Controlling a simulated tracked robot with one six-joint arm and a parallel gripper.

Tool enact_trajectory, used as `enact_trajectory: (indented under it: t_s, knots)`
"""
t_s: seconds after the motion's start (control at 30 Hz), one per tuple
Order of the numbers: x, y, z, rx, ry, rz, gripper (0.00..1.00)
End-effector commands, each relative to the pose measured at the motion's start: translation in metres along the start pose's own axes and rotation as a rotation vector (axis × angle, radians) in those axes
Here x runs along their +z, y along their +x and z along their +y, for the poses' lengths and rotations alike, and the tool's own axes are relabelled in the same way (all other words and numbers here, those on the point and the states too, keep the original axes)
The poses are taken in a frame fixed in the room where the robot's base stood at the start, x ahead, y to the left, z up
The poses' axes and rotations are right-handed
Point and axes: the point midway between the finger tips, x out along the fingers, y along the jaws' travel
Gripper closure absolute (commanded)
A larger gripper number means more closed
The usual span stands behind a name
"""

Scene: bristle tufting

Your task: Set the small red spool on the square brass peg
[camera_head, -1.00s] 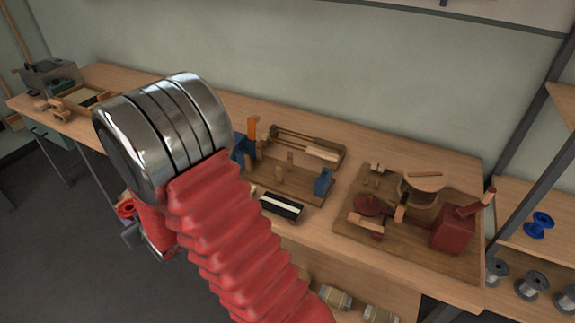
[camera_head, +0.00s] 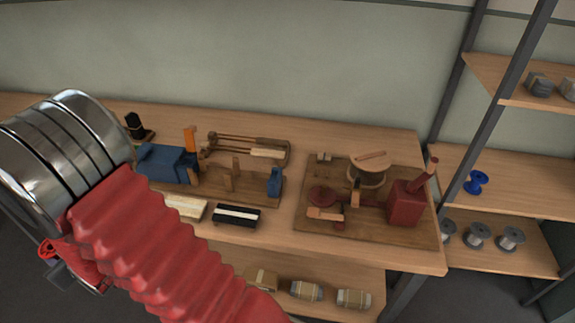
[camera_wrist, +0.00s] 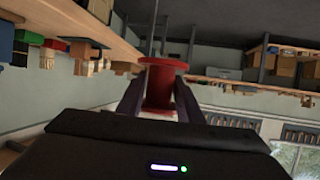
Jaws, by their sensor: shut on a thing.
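The small red spool (camera_wrist: 160,82) is held between the two fingers of my gripper (camera_wrist: 159,100) in the wrist view, with its flanged end facing out. In the head view the red spool (camera_head: 47,250) shows at the lower left, partly hidden by my gripper (camera_head: 60,268) and arm. It is held in the air in front of the bench, away from the boards. I cannot make out a square brass peg for certain. A board with a dark red machine (camera_head: 405,203) and small posts stands at the right end of the bench.
The wooden bench (camera_head: 290,235) runs along the wall. It holds a blue tool (camera_head: 168,164), a black brush (camera_head: 236,217) and a pale brush (camera_head: 185,206). Shelves at right hold a blue spool (camera_head: 475,183) and grey spools (camera_head: 477,236).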

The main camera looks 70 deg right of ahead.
Motion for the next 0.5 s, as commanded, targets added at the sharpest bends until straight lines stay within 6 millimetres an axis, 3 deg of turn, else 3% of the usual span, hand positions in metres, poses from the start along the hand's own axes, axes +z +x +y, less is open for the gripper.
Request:
enact_trajectory:
  t_s: [0.27, 0.37, 0.5]
  knots:
    - [-0.001, 0.000, 0.010, 0.019, 0.008, 0.001, 0.91]
    - [-0.002, -0.001, 0.025, 0.049, 0.020, 0.001, 0.91]
    - [-0.005, -0.004, 0.065, 0.133, 0.056, 0.002, 0.91]
